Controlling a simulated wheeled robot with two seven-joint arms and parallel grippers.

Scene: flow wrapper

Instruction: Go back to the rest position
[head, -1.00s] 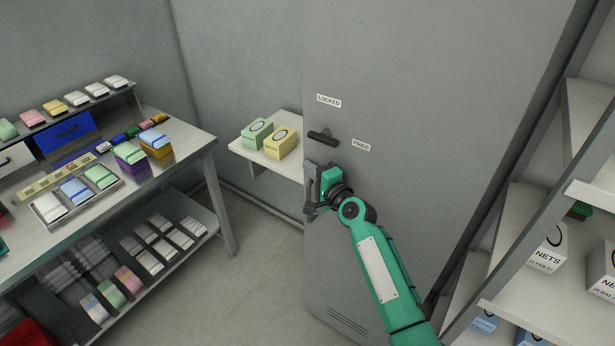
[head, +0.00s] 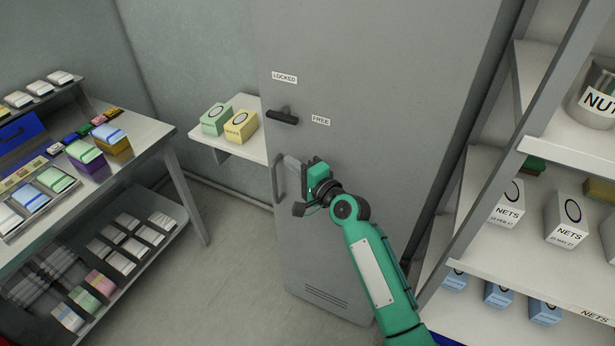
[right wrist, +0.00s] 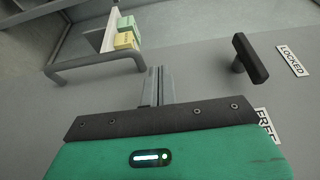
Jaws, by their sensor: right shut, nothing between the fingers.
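My right gripper (head: 291,164) is shut and empty in front of the tall grey cabinet door (head: 345,250), just right of its vertical pull handle (head: 277,180). The right wrist view shows the closed fingers (right wrist: 158,86) beside the grey bar of the handle (right wrist: 95,61), with nothing held. I cannot tell whether they touch it. A black latch lever (head: 282,117) sits above, between the LOCKED (head: 284,77) and FREE (head: 321,120) labels; it also shows in the right wrist view (right wrist: 250,58). The door looks closed. My left gripper is out of view.
A small wall shelf with a green box (head: 216,119) and a yellow box (head: 241,126) stands left of the cabinet. A steel workbench (head: 150,140) with packs is at the left. A rack (head: 500,240) of boxes stands close at the right. Floor between is clear.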

